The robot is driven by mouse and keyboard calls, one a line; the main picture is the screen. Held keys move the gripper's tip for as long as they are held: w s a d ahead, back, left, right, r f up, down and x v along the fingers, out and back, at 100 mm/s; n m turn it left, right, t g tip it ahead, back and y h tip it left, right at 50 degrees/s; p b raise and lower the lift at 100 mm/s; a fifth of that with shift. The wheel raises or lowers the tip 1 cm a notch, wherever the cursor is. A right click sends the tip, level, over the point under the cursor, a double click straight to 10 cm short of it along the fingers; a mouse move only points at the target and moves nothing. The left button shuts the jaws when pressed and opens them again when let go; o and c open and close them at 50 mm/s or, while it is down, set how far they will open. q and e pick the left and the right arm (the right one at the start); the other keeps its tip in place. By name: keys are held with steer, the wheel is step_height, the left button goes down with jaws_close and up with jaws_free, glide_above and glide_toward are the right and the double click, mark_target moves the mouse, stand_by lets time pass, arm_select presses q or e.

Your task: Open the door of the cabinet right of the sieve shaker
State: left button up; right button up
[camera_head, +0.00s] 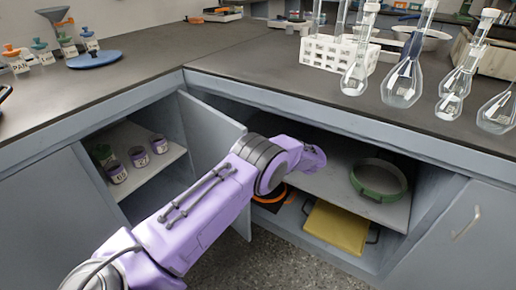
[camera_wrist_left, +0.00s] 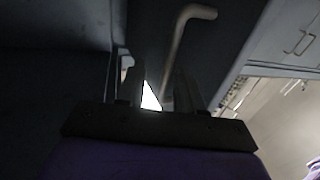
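A grey-blue cabinet door (camera_head: 213,135) stands swung out at the inner corner of the counter, between two open compartments. My purple left arm crosses in front of it, and its wrist reaches into the mouth of the right-hand compartment. The gripper's fingers are hidden in the head view. In the left wrist view my left gripper (camera_wrist_left: 157,82) is open, its two fingers apart. A bent bar handle (camera_wrist_left: 184,40) on a dark panel runs down behind the right finger; I cannot tell whether they touch. I see no sieve shaker. My right gripper is out of view.
A green ring (camera_head: 380,180) lies on the open cabinet's shelf, with a yellow box (camera_head: 338,226) below. Small jars (camera_head: 138,157) stand in the left compartment. Glass flasks (camera_head: 404,80) and a white rack (camera_head: 335,55) stand on the counter. A closed door with a handle (camera_head: 467,222) is at right.

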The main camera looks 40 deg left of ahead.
arm_select(q)
steer(key=b+v, duration=0.1)
steer(key=v, duration=0.8)
steer(key=shift+d+b, duration=0.25)
steer(key=shift+b, duration=0.05)
steer(key=shift+w+f, duration=0.1)
